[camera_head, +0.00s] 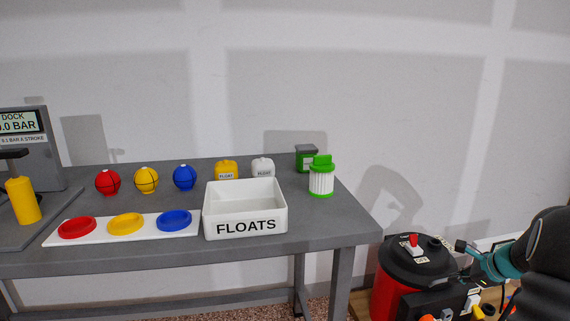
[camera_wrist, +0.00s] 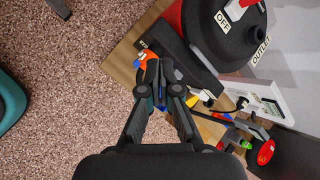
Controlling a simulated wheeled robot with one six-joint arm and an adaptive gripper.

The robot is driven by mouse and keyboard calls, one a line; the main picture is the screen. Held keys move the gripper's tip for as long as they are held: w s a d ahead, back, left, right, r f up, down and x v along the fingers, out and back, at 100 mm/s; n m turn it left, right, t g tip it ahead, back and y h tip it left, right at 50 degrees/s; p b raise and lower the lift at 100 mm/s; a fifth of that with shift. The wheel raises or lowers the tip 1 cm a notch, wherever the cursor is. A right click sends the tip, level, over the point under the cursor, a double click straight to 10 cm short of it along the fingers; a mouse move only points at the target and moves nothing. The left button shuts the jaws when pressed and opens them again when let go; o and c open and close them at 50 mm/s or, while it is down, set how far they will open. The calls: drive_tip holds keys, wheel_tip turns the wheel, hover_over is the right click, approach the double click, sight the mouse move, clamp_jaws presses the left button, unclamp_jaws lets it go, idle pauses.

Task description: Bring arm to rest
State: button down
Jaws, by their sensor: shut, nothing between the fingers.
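My gripper (camera_wrist: 162,78) is shut and empty in the wrist view. It hangs over the speckled floor (camera_wrist: 90,75) and the edge of a wooden board (camera_wrist: 124,57), beside a red and black machine (camera_wrist: 212,35) with an OFF label. How far its tips are above the board cannot be told. In the head view part of my arm shows at the lower right, near the same machine (camera_head: 385,290); the fingers cannot be made out there.
The grey bench (camera_head: 330,215) holds a white FLOATS box (camera_head: 245,226), a tray (camera_head: 55,240) with coloured dishes, several balls and a green-capped filter (camera_head: 321,180). A white panel (camera_wrist: 258,95) and small coloured parts lie close right of my fingers.

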drive_tip(key=s+a+r+n+h, duration=0.1)
drive_tip(key=s+a+r+n, duration=0.3)
drive_tip(key=s+a+n, duration=0.4)
drive_tip(key=s+a+r+n+g+h, duration=0.1)
drive_tip(key=s+a+r+n, duration=0.3)
drive_tip(key=s+a+n, duration=0.4)
drive_tip(key=s+a+r+n+h, duration=0.1)
drive_tip(key=s+a+r+n, duration=0.4)
drive_tip(key=s+a, duration=0.8)
drive_tip(key=a+n, duration=0.3)
drive_tip(key=a, duration=0.1)
drive_tip(key=shift+s+g, duration=0.2)
drive_tip(key=shift+g, duration=0.1)
